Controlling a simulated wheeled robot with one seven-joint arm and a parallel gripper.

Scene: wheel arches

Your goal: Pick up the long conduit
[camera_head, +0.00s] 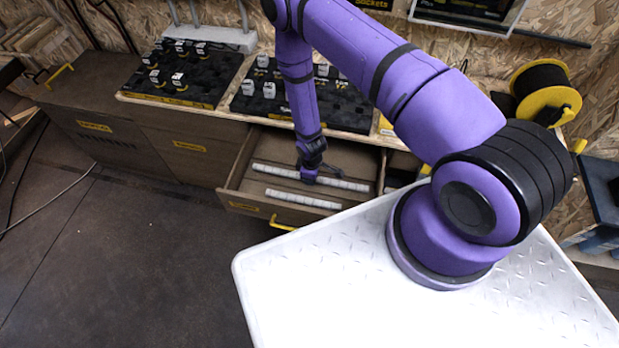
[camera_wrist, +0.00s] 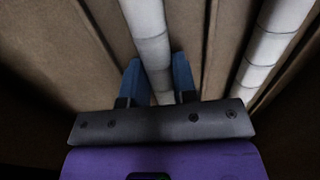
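The long conduit (camera_head: 345,184), a pale segmented rod, lies in an open drawer (camera_head: 235,186), toward the back. A shorter pale conduit (camera_head: 300,199) lies nearer the drawer front. My gripper (camera_head: 309,176) is down in the drawer at the middle of the long conduit. In the wrist view, the blue fingers of my gripper (camera_wrist: 158,70) stand on either side of the long conduit (camera_wrist: 146,20). They look very close to it; whether they press on it cannot be told. The other conduit (camera_wrist: 268,42) shows to the right, apart from the fingers.
The drawer walls surround my gripper closely. Above the drawer is a worktop with black trays (camera_head: 185,75) of small sockets. A white ridged platform (camera_head: 330,285) lies under my arm base. A yellow cable reel (camera_head: 548,92) stands at the right.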

